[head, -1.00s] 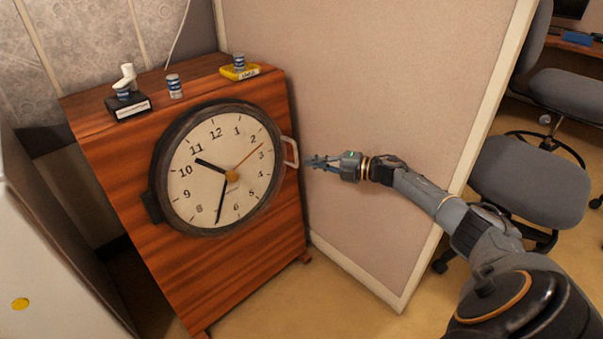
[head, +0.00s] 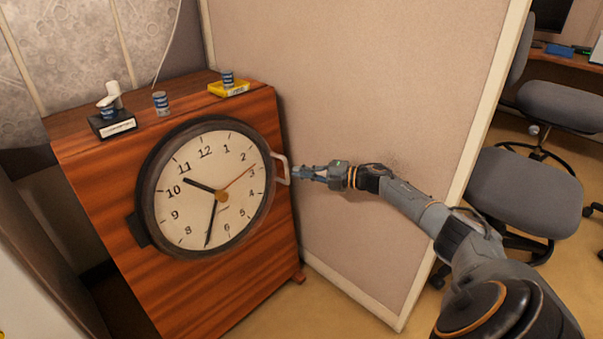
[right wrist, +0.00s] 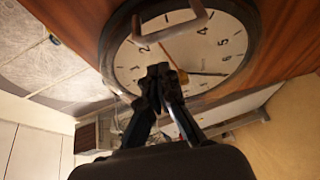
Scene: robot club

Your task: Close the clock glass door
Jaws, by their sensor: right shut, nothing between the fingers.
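The round clock (head: 207,187) with a dark rim sits in the front of a wooden cabinet (head: 190,290). Its glass door lies flat, or nearly flat, against the clock face; I cannot tell whether a small gap is left. The door's pale handle (head: 281,168) sticks out at the right of the rim, and a dark hinge block (head: 138,230) shows at the left. My right gripper (head: 296,173) is shut and empty, its tips right beside the handle. In the right wrist view the shut fingers (right wrist: 158,72) point at the clock face, below the handle (right wrist: 168,22). My left gripper is not in view.
On the cabinet top stand a black box with a white piece (head: 113,124), a small can (head: 161,103) and a yellow box with a can (head: 229,89). A beige partition (head: 350,90) stands close behind my right arm. Office chairs (head: 525,190) are at the right.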

